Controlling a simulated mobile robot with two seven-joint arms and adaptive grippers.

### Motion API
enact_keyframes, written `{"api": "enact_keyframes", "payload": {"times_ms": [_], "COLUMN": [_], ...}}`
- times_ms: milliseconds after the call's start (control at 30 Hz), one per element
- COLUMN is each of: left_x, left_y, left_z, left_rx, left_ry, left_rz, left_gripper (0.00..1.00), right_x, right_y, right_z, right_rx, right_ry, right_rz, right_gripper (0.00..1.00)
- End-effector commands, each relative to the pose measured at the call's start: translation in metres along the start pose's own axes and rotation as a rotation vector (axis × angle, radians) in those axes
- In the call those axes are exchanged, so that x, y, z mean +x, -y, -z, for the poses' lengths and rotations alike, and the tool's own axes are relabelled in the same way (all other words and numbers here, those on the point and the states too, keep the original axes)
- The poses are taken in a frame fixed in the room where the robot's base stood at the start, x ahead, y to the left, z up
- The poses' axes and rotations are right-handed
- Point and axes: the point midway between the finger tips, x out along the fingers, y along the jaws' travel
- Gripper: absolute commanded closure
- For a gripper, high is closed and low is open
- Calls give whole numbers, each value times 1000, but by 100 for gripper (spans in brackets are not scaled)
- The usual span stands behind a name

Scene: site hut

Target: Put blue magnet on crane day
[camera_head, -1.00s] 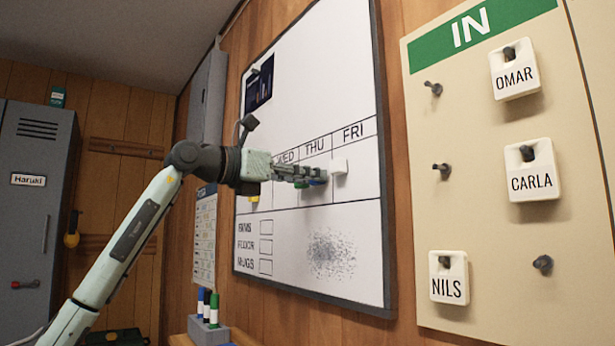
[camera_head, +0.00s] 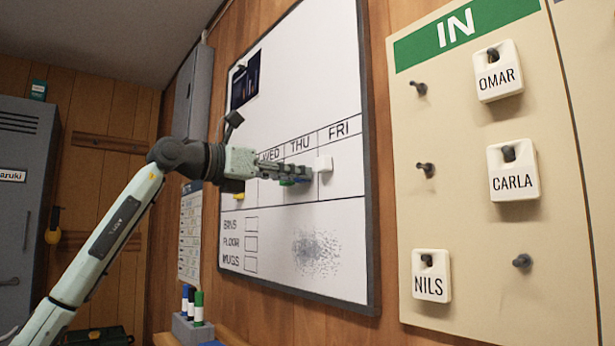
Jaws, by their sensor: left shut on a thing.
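My left gripper (camera_head: 300,174) reaches in from the left to the whiteboard (camera_head: 330,80), with its fingertips over the THU column. It is shut on the blue magnet (camera_head: 302,181), of which only a small blue edge shows below the fingers. Whether the magnet touches the board cannot be told. A green magnet (camera_head: 287,184) shows just under the fingers. A white magnet (camera_head: 323,164) sits just right of the fingertips, by the THU–FRI line. A yellow magnet (camera_head: 238,197) is at the left, partly behind the gripper. The columns left of WED are hidden. My right gripper is not in view.
A dark poster (camera_head: 245,82) hangs at the board's upper left; no crane mark is readable. Right of the board is the IN panel (camera_head: 455,215) with pegs and name tags. A marker holder (camera_head: 193,331) stands below the board.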

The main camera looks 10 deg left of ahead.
Motion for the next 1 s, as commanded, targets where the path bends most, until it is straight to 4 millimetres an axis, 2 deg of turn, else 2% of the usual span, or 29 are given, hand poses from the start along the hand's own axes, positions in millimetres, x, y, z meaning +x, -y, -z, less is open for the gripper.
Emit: {"api": "enact_keyframes", "payload": {"times_ms": [33, 67, 233, 500, 633, 767, 1000], "left_x": [0, 0, 0, 0, -7, -28, -80], "left_y": [0, 0, 0, 0, -1, -2, -1], "left_z": [0, 0, 0, 0, 0, 0, 1], "left_rx": [0, 0, 0, 0, 1, 2, 1], "left_ry": [0, 0, 0, 0, 1, 1, 0], "left_rz": [1, 1, 0, 0, -1, -4, -4], "left_gripper": [100, 75, 54, 53, 53, 53, 53], "right_x": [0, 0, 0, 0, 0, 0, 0], "right_y": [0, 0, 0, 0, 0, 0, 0], "right_z": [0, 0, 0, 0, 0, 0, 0], "right_rx": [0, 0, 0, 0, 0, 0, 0], "right_ry": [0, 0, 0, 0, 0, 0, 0], "right_rz": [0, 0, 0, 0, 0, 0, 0], "right_gripper": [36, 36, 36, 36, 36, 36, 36]}}
